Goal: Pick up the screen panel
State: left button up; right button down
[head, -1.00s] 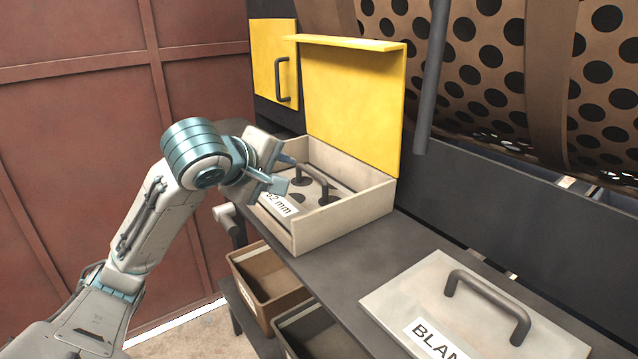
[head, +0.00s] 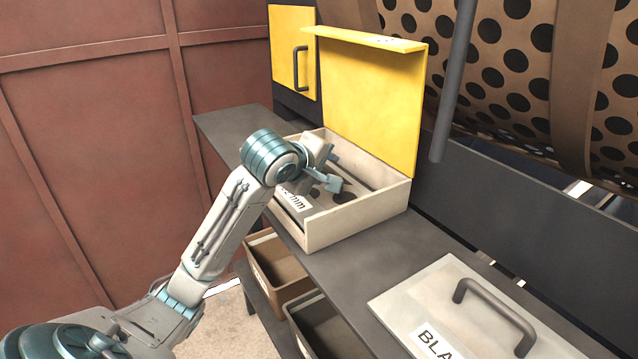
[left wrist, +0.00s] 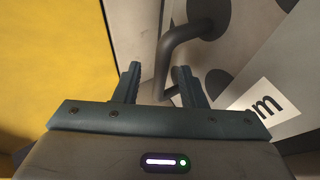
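The screen panel (head: 323,203) is a grey plate with dark round holes and a white label ending in "mm". It lies in a beige open box (head: 350,222). In the left wrist view, the panel (left wrist: 240,60) shows its dark bar handle (left wrist: 172,48). My left gripper (head: 338,170) is over the panel inside the box, fingers apart. In the left wrist view, the handle's near part lies in the gap between the left gripper's fingertips (left wrist: 162,85). Contact cannot be told. In the head view, my gripper hides the handle. My right gripper is not in view.
The box's yellow lid (head: 370,100) stands open behind it. A plate labelled "BLA…" with a handle (head: 490,310) lies on the dark bench (head: 345,280) at right. Bins (head: 275,270) sit below the bench edge. The perforated drum (head: 500,70) is behind.

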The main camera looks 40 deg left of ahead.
pick_arm(q)
jog(key=shift+w+f, duration=0.4)
jog(key=shift+w, duration=0.2)
grip_shut()
